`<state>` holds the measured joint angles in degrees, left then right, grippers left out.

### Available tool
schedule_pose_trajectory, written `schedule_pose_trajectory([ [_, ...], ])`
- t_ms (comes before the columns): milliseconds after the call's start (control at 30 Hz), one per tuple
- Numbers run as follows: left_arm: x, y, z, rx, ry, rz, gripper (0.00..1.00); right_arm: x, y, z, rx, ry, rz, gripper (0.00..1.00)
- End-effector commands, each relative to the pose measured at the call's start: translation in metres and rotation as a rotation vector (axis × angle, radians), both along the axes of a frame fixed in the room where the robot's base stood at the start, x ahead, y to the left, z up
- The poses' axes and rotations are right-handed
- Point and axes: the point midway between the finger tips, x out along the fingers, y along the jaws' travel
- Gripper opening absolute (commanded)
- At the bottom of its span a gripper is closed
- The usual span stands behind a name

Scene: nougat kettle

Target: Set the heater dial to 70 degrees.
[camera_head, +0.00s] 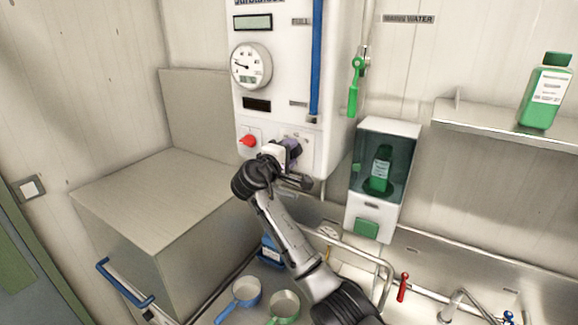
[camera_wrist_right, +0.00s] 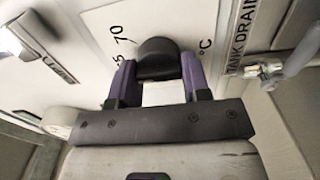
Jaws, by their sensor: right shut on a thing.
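The heater dial is a round black knob (camera_wrist_right: 158,58) on the white panel in the right wrist view. The printed marks "70" and "°C" show beside it, with a partly covered number below the 70. My right gripper (camera_wrist_right: 157,75) is shut on the knob, one purple finger on each side. The knob's pointer cannot be made out. My left gripper is not in view.
A red knob (camera_head: 248,140) sits left of my right gripper on the same panel. A round gauge (camera_head: 251,66) is above. A green valve handle (camera_head: 353,88) and a dispenser (camera_head: 384,175) stand to the right. Blue and green pans (camera_head: 284,306) lie below.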

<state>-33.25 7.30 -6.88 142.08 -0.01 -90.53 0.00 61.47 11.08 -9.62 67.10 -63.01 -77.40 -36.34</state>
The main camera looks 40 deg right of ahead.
Motion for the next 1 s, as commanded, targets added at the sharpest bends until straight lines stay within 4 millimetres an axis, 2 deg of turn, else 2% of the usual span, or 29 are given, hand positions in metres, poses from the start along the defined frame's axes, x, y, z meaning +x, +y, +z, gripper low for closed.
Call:
schedule_pose_trajectory([
  [33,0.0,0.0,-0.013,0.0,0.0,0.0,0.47,0.0,0.0,-0.005,0.016,-0.043,0.0,0.2],
  [400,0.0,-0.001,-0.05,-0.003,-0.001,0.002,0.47,0.0,0.0,-0.002,0.141,-0.363,0.0,0.2],
  [700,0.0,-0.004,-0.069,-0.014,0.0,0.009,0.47,-0.001,0.0,0.001,0.22,-0.567,0.001,0.2],
  [1000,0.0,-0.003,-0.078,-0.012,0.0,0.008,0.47,-0.001,0.0,0.003,0.265,-0.682,0.001,0.2],
])
